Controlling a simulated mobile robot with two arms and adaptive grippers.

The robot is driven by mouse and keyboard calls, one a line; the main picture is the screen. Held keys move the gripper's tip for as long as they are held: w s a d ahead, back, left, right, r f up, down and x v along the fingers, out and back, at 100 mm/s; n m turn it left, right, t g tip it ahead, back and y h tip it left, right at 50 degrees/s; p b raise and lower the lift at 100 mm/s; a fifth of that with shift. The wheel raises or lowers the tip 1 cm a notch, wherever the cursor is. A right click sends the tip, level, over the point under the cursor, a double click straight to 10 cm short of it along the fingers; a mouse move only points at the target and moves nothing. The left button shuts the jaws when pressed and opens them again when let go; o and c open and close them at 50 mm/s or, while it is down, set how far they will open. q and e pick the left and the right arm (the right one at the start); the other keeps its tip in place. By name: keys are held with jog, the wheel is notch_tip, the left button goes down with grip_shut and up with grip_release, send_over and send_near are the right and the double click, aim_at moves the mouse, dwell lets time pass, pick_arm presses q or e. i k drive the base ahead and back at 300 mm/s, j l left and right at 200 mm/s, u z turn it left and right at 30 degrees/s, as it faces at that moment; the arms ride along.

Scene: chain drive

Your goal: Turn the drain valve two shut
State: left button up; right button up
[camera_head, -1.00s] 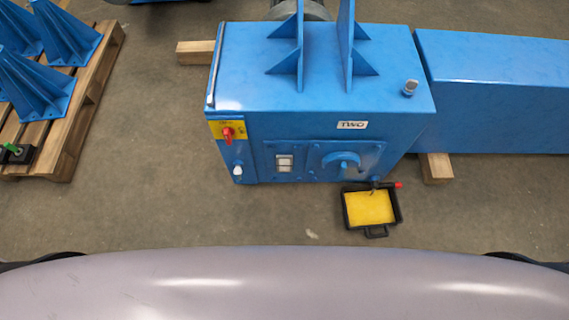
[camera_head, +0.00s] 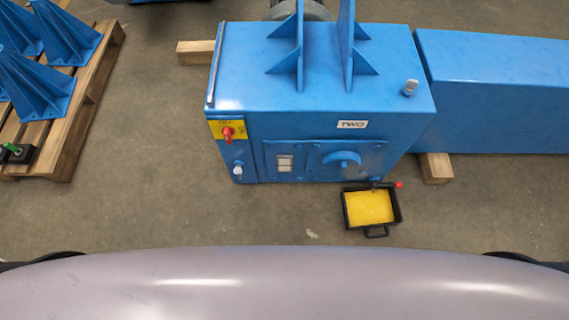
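The blue gearbox housing labelled TWO (camera_head: 353,124) stands ahead of me, right of centre. Low on its front right, the drain valve two (camera_head: 398,185) shows as a small red handle end on a dark fitting. It sits over the back right of a black drip tray (camera_head: 347,212) that holds yellow liquid or a yellow surface. The valve is small here, and I cannot tell its exact handle angle. Neither of my grippers is in view.
A red switch on a yellow plate (camera_head: 227,133) is at the housing's front left. A pallet (camera_head: 92,103) with blue brackets stands at the left. A long blue beam (camera_head: 495,95) is at the right. The floor before the housing (camera_head: 190,215) is clear.

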aim_at(375, 184)
jog(key=z, duration=1.35)
